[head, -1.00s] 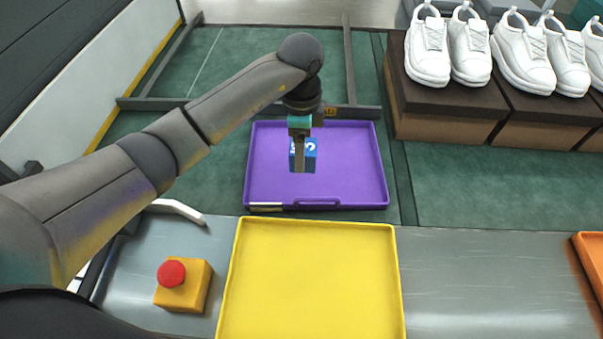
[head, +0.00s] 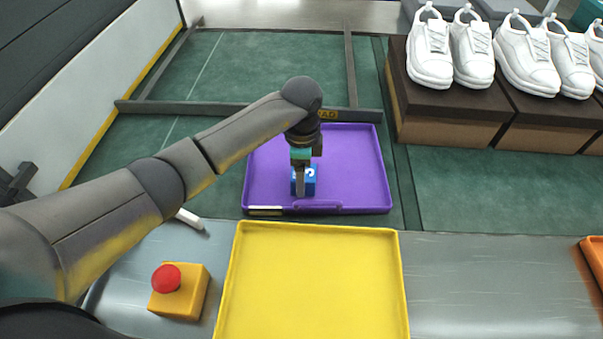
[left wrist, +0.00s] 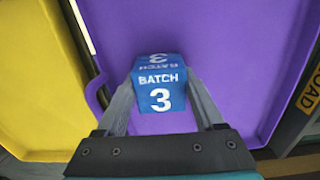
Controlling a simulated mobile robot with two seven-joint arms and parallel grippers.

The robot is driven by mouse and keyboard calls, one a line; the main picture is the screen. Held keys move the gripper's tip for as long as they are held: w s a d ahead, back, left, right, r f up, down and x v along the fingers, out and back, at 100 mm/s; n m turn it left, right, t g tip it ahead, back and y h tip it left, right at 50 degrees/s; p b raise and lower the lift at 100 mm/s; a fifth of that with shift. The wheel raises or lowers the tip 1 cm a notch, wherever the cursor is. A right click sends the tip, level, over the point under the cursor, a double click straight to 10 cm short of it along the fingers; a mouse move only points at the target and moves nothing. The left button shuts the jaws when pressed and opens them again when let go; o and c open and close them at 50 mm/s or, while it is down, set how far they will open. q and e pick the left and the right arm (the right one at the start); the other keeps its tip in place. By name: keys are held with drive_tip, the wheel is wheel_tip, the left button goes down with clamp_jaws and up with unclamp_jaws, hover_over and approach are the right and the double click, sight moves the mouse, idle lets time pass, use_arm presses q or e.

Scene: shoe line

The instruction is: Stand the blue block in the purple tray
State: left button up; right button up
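The blue block (head: 310,181) is upright, low over or on the floor of the purple tray (head: 355,165), near the tray's front edge. I cannot tell whether its underside touches the tray. In the left wrist view the block (left wrist: 160,97) shows "BATCH 3" on its facing side and top. My left gripper (head: 301,190) points down, with one finger on each side of the block. In the left wrist view the fingertips (left wrist: 161,88) meet the block's sides, so it is shut on it. My right gripper is in neither view.
An empty yellow tray (head: 315,227) lies nearer, on the grey surface. A red-topped yellow button box (head: 180,292) stands at its left. White shoes (head: 430,50) on brown boxes (head: 450,128) are at back right. An orange tray (head: 594,262) is at the right edge.

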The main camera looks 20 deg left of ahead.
use_arm(q)
drive_tip(key=o, duration=0.4)
drive_tip(key=shift+o, duration=0.2)
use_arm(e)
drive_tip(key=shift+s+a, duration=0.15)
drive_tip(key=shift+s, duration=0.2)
use_arm(q)
wheel_tip(320, 180, up, 11)
drive_tip(key=p, duration=0.3)
drive_tip(key=shift+r, duration=0.6)
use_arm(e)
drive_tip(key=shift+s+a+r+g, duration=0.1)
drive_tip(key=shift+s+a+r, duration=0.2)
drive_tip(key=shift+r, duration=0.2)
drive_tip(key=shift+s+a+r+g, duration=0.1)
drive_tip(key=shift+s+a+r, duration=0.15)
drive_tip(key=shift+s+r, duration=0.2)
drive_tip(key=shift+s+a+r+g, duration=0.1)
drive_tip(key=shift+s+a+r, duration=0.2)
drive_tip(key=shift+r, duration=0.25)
